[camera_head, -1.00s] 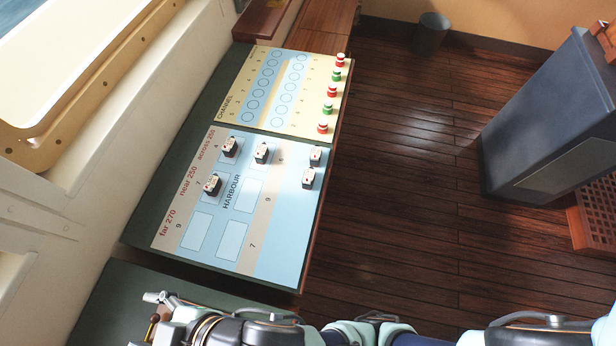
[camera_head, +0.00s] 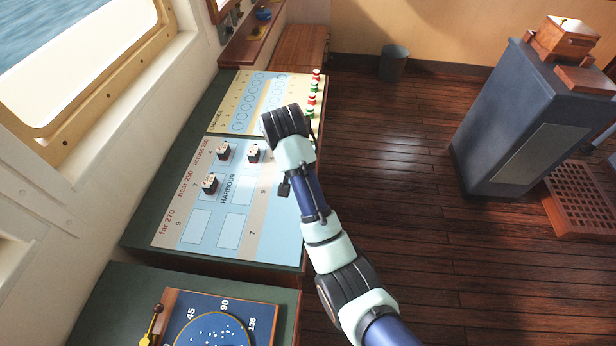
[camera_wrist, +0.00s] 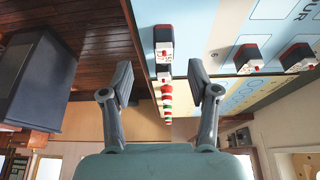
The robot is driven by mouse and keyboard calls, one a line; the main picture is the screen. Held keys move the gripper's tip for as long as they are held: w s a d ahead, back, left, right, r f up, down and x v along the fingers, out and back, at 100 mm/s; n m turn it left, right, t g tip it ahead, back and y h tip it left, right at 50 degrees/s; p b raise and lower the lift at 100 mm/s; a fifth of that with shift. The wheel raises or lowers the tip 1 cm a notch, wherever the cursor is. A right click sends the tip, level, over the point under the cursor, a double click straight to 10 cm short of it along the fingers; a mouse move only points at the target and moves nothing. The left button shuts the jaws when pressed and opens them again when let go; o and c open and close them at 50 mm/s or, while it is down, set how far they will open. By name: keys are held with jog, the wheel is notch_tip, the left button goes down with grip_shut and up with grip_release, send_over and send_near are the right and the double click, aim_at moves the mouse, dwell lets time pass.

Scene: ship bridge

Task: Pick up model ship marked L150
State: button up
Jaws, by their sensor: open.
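Model ships with dark hulls, white tops and red parts stand on the blue harbour board (camera_head: 180,225). Three show in the head view: one at the upper left (camera_head: 223,152), one to its right (camera_head: 255,153) and one lower (camera_head: 210,184). My arm hides the board's right side there. In the wrist view, two ships, a nearer one (camera_wrist: 163,38) and a farther one (camera_wrist: 165,66), line up at the board's edge, in the gap between my fingers. My gripper (camera_wrist: 160,84) is open and empty, apart from them. I cannot read L150 on any ship.
Red and green pieces (camera_head: 314,90) line the right edge of the yellow channel board (camera_head: 240,98). A blue dial panel (camera_head: 215,325) with a lever lies at the front. A dark console (camera_head: 520,120) stands right, beyond open floor.

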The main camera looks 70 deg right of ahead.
jog(key=x, duration=0.2)
jog(key=p+x, duration=0.1)
jog(key=x, duration=0.4)
jog(key=shift+w+d+f+p, duration=0.1)
jog(key=shift+w+d+p, duration=0.15)
jog(key=shift+w+p, duration=0.1)
jog(key=c, duration=1.1)
